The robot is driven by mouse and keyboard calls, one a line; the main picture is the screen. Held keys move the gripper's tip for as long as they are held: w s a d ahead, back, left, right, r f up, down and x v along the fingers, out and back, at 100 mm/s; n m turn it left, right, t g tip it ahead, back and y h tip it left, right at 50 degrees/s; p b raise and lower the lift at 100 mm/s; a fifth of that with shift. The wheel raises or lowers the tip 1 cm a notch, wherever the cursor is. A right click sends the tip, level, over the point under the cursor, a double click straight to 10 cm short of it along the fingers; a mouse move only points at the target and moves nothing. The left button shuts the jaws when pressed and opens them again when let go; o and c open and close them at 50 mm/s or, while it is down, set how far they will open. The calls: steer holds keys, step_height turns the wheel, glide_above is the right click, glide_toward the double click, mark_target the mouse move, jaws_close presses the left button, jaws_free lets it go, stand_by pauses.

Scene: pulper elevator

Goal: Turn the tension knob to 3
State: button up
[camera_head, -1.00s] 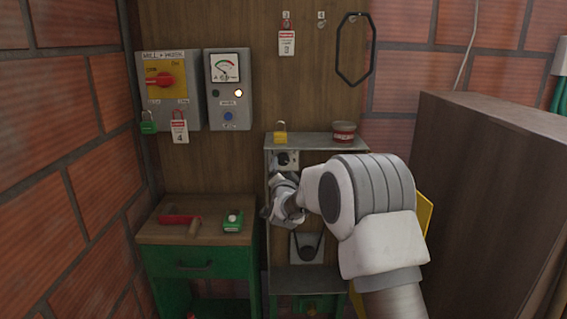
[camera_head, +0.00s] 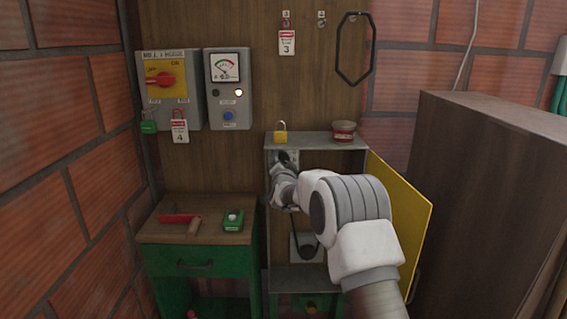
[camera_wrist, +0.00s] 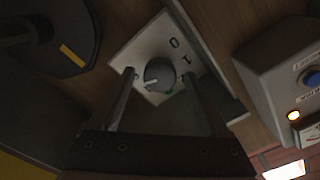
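The tension knob (camera_wrist: 158,74) is a round grey knob with a light pointer line toward the lower left in the wrist view. It sits on a pale plate (camera_wrist: 152,40) with dark marks; I can make out a 0 and what looks like a 1. My gripper (camera_wrist: 158,76) is open, with one finger on each side of the knob and visible gaps between. In the head view my gripper (camera_head: 284,164) is inside the open cabinet (camera_head: 345,137), in front of the plate, and hides the knob.
The yellow cabinet door (camera_head: 408,215) stands open at right, close to my arm. A yellow padlock (camera_head: 280,133) and a red tin (camera_head: 343,131) stand on the cabinet. A dark wheel (camera_wrist: 50,30) is left of the plate. A brown box (camera_head: 480,190) fills the right.

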jaws_close()
steer(key=shift+n, duration=0.3)
steer(key=n+b, duration=0.1)
steer(key=n, duration=0.1)
steer(key=shift+f+n, duration=0.1)
steer(key=shift+n, duration=0.2)
steer(key=n+b, duration=0.1)
steer(key=n, duration=0.4)
steer(key=n+b, duration=0.1)
steer(key=n, duration=0.4)
steer(key=shift+a, duration=0.1)
steer(key=n+b, duration=0.1)
steer(key=n, duration=0.3)
steer(key=shift+n+b, duration=0.3)
